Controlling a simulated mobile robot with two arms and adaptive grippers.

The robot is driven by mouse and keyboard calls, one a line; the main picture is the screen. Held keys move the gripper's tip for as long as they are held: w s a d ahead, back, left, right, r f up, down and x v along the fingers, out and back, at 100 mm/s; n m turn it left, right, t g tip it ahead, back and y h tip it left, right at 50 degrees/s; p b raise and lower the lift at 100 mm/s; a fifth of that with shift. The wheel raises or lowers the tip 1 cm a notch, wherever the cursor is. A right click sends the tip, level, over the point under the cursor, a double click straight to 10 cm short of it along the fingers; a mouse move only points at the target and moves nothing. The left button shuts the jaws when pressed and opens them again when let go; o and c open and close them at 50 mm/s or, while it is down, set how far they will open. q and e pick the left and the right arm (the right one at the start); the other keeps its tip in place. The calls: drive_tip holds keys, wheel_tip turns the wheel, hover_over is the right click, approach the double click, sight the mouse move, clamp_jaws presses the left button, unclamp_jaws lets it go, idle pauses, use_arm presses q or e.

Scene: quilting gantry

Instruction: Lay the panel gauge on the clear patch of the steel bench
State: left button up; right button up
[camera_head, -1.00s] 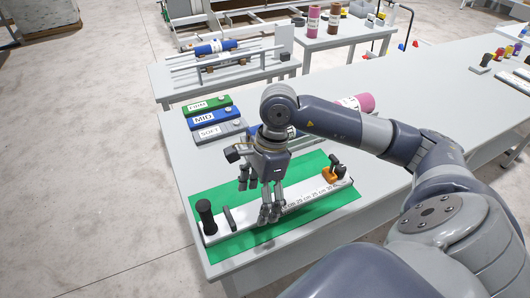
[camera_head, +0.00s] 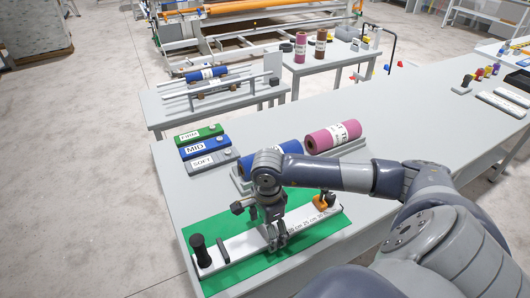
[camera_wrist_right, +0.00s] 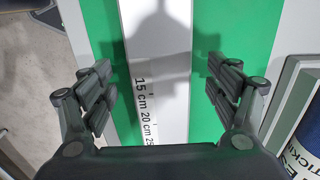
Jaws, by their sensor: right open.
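The panel gauge (camera_head: 240,245) is a long white bar with centimetre marks, a black upright handle at its left end and an orange and black fitting at its right end. It lies on a green mat (camera_head: 318,238) on the near part of the grey bench (camera_head: 430,108). My right gripper (camera_head: 277,240) is open over the middle of the bar. In the right wrist view its spread fingers (camera_wrist_right: 165,88) are on either side of the white bar (camera_wrist_right: 150,55), with green mat showing between; contact cannot be told. My left gripper is not in view.
Green, blue and grey labelled blocks (camera_head: 207,147) lie beyond the mat. A blue roll (camera_head: 283,151) and a pink roll (camera_head: 333,137) rest in holders behind my arm. Small spools (camera_head: 480,74) stand far right. The bench between is largely bare.

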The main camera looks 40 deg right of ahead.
drive_tip(key=shift+f, duration=0.65)
drive_tip(key=c, duration=1.6)
drive_tip(key=shift+r, duration=0.1)
drive_tip(key=shift+c, duration=0.6)
drive_tip(key=shift+r, duration=0.1)
